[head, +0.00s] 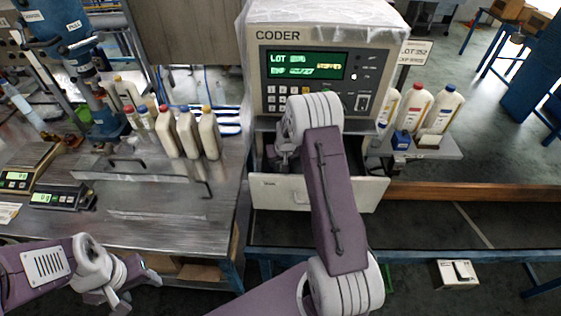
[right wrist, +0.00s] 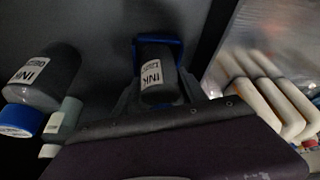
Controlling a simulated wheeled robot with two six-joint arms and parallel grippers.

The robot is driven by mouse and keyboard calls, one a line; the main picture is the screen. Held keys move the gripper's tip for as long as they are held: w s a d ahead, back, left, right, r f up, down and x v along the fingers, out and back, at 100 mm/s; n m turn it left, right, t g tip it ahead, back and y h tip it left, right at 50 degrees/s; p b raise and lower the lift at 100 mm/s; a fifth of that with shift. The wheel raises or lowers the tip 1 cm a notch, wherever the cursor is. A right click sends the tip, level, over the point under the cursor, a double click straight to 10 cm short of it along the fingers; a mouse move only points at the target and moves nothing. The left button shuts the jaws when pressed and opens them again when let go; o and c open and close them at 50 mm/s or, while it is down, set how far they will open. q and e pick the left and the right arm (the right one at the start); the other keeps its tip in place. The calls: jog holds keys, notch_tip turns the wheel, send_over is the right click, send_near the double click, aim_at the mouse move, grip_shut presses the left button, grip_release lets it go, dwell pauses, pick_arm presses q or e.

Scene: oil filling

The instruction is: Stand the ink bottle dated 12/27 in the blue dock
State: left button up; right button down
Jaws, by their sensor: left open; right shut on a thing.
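My right gripper (right wrist: 158,97) is shut on a dark grey ink bottle (right wrist: 160,92) with a white INK label; its date is too small to read for certain. The bottle's far end sits against or inside a blue surround (right wrist: 178,44), which looks like the blue dock; how deep it goes I cannot tell. In the head view my right gripper (head: 284,155) is at the opening under the coder, and the bottle is hidden. A second INK-labelled bottle (right wrist: 45,82) with a blue cap lies left in the wrist view. My left gripper (head: 122,299) is open and empty, low at left.
The coder (head: 320,75) stands above an open drawer (head: 275,193). Several capped oil bottles (head: 188,132) stand on the left bench, beside scales (head: 62,196). More white bottles (head: 413,108) stand on a shelf right of the coder. A smaller grey-green bottle (right wrist: 66,117) is left of my right gripper.

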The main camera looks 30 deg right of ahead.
jog(key=c, duration=0.6)
grip_release()
jog(key=shift+o, duration=0.2)
jog(key=shift+s+r, duration=0.15)
jog(key=shift+r, duration=0.25)
jog(key=b+v, duration=0.1)
jog(key=v, duration=0.7)
jog(key=shift+r, duration=0.15)
